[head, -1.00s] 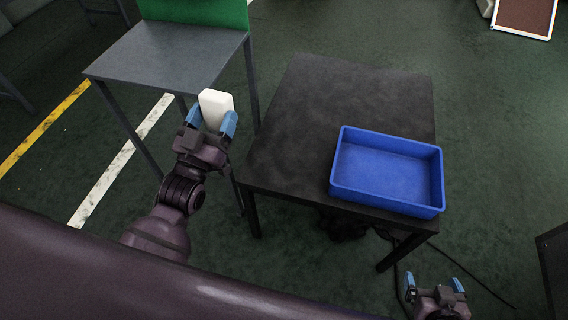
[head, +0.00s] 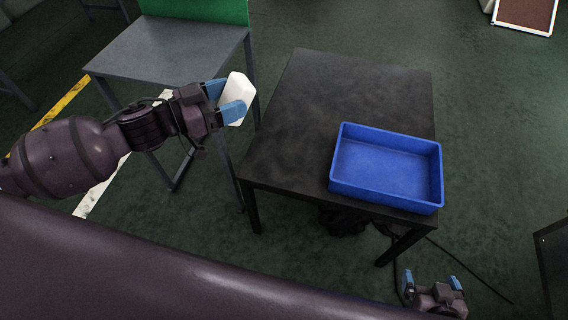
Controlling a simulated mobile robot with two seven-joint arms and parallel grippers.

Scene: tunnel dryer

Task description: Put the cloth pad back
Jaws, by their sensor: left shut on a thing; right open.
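The white cloth pad (head: 238,92) is held by my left gripper (head: 229,100), whose blue fingers are shut on it. Pad and gripper are in the air by the left edge of the black table, between it and the grey table. The blue tray (head: 388,189) sits on the front right part of the black table and looks empty. My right gripper (head: 432,281) is open and empty, low in front of the black table's right side.
The black table (head: 310,120) is bare left of and behind the tray. A grey table (head: 165,48) with a green panel (head: 195,10) stands at the back left. A dark cable (head: 470,270) lies on the floor near my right gripper.

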